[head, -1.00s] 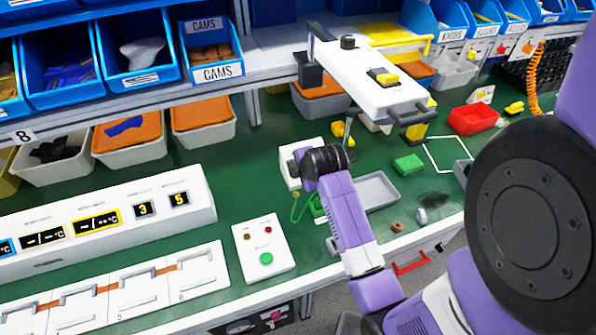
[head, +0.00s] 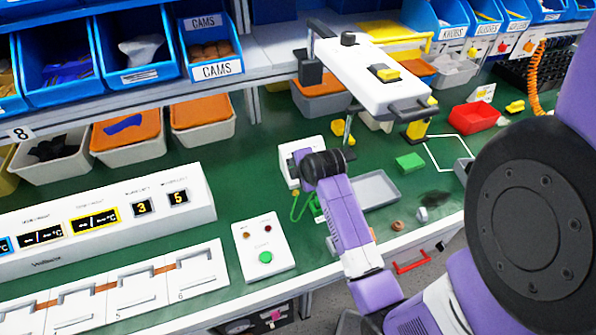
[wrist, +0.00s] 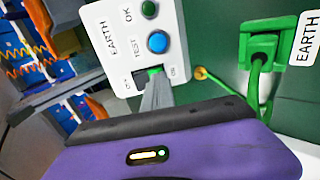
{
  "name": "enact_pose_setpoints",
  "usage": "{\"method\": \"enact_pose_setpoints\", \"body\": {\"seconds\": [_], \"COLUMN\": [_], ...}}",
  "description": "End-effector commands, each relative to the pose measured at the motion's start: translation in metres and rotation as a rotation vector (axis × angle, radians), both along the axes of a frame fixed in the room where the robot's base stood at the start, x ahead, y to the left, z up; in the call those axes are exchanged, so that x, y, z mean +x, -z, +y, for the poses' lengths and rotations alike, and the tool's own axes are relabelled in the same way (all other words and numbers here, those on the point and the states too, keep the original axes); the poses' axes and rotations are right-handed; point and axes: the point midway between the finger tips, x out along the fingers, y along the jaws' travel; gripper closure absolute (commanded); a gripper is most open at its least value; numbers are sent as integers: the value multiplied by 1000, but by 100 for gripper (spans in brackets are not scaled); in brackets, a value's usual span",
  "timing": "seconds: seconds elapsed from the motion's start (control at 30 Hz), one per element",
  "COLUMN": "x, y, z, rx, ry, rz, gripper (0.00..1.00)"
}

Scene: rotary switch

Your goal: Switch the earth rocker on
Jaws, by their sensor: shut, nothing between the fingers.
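The white earth box (wrist: 118,22) stands on the green bench and carries a dark green OK lamp (wrist: 149,8), a blue TEST button (wrist: 158,42) and the earth rocker (wrist: 153,71). The rocker shows as a small green part in a slot at the box's lower edge. My gripper (wrist: 154,82) is shut and empty, its fingertips right at the rocker and covering part of it. I cannot tell whether they touch it or which way it is set. In the head view the earth box (head: 284,172) is mostly behind my wrist, and the fingertips are hidden.
A green earth socket (wrist: 262,45) with a green cable is right of the box in the wrist view. A white panel with a green button (head: 265,257) stands left of my arm. A grey tray (head: 383,193) lies to the right, and a white overhead device (head: 350,75) hangs behind.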

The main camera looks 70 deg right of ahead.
Motion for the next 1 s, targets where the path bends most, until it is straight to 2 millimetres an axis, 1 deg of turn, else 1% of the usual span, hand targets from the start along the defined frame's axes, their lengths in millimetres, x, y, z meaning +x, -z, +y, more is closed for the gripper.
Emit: {"method": "enact_pose_setpoints", "body": {"seconds": [0.13,0.43,0.83,1.0], "x": [0,0,0,5], "y": [-2,-15,-16,-23], "z": [1,0,1,3], "rx": [2,2,2,1], "ry": [-1,0,0,-2], "rz": [1,1,1,2], "gripper": [100,100,100,100]}}
